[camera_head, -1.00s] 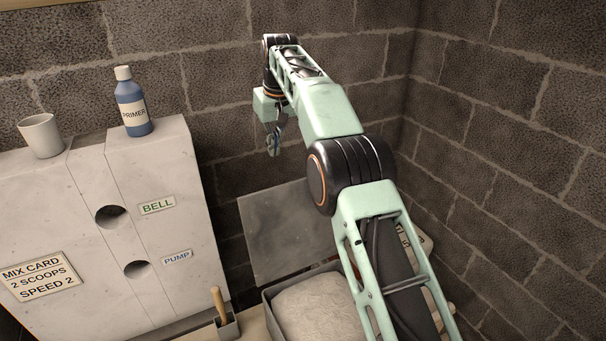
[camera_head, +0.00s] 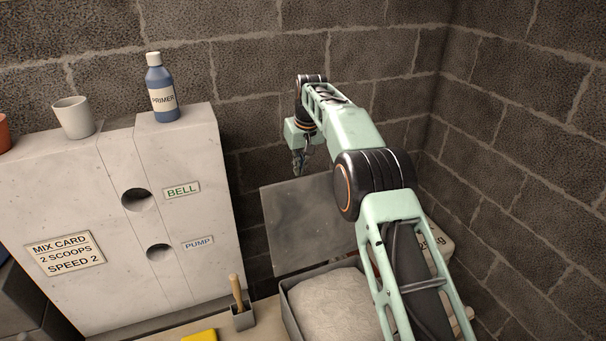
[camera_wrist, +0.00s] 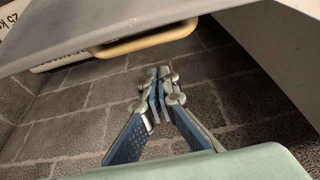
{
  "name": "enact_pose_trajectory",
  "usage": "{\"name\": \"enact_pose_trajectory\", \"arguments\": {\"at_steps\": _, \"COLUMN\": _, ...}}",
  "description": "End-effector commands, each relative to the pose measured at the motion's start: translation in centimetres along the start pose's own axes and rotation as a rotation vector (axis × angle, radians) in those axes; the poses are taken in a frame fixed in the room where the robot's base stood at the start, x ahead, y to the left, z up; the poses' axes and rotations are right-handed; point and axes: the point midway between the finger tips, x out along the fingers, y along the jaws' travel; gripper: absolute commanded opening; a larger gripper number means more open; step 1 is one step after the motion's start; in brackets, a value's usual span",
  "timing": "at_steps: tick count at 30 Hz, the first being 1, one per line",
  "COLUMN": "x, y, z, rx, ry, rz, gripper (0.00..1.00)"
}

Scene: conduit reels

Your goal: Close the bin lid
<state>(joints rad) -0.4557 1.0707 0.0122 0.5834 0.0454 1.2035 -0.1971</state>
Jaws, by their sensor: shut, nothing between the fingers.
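The bin (camera_head: 290,312) is a grey open-topped box filled with a pale grey powder-like heap (camera_head: 335,302). Its flat grey lid (camera_head: 305,228) stands raised, nearly upright, at the bin's back edge against the block wall. My gripper (camera_head: 298,168) is just above the lid's upper edge, toward the wall side. In the wrist view my gripper (camera_wrist: 160,78) is shut and empty, and a grey panel edge, seemingly the lid (camera_wrist: 110,35), crosses the top of the picture. I cannot tell whether the gripper touches the lid.
A grey cabinet (camera_head: 120,285) with a white cup (camera_head: 74,118) and blue primer bottle (camera_head: 161,92) stands left. A small holder with a wooden handle (camera_head: 237,290) is beside the bin. A pale bag (camera_head: 436,240) lies right, behind my arm. Walls close the corner.

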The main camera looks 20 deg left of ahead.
Motion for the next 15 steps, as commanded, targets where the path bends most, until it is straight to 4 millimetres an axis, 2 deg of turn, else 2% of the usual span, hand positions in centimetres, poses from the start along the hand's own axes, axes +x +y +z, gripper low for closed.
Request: {"name": "enact_pose_trajectory", "arguments": {"at_steps": 15, "x": -0.8, "y": 0.0, "z": 2.5, "rx": 0.001, "ry": 0.0, "rz": 0.001, "gripper": 0.0}}
